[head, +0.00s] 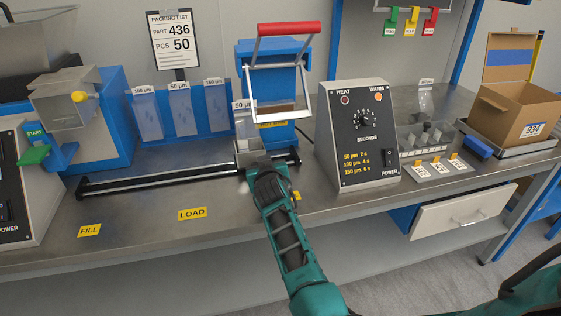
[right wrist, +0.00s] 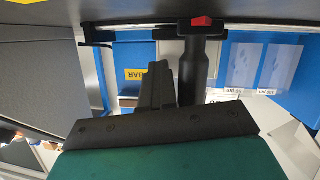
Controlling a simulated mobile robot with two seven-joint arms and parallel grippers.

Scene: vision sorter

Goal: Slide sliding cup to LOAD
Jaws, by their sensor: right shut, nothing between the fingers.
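The sliding cup (head: 247,152) is a small grey metal piece near the right end of the black rail (head: 150,181), in front of the blue sealer. A clear pouch labelled 50 µm stands at it. The yellow LOAD label (head: 192,213) lies on the bench to its left. My right gripper (head: 262,168) is at the cup's front right and partly hides it. In the right wrist view, which looks upside down, its dark fingers (right wrist: 158,85) are shut and empty beside a black upright handle (right wrist: 195,70) with a red mark. Contact with the handle is unclear. My left gripper is not in view.
The yellow FILL label (head: 90,230) lies further left. The blue sealer (head: 275,75) with a red handle stands behind the rail's right end. A heat control box (head: 358,135) stands right of my arm.

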